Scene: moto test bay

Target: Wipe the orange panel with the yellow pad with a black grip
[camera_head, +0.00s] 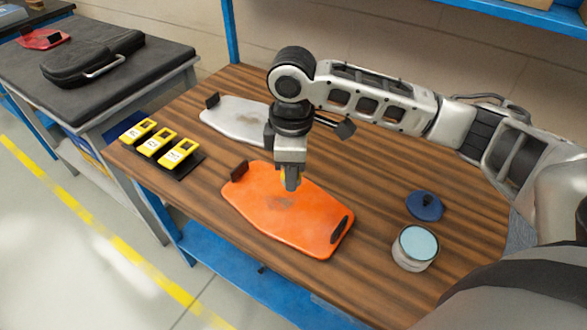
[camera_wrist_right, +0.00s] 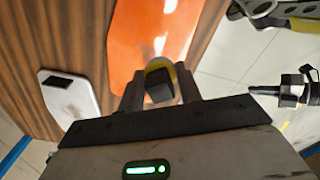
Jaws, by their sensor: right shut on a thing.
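My right gripper (camera_head: 291,184) points down over the panel's far edge and is shut on the yellow pad's black grip. In the head view the pad is mostly hidden by the fingers. In the right wrist view the black grip (camera_wrist_right: 159,90) sits between the fingers, with the yellow pad (camera_wrist_right: 158,65) beyond it, over the orange panel (camera_wrist_right: 150,35). I cannot tell whether the pad touches the panel.
A pale grey panel (camera_head: 230,118) lies behind the orange one. Several yellow devices (camera_head: 158,142) stand on a black tray at the left. A blue disc with a black knob (camera_head: 424,206) and an open tin (camera_head: 413,250) stand at the right. The bench's front edge is close.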

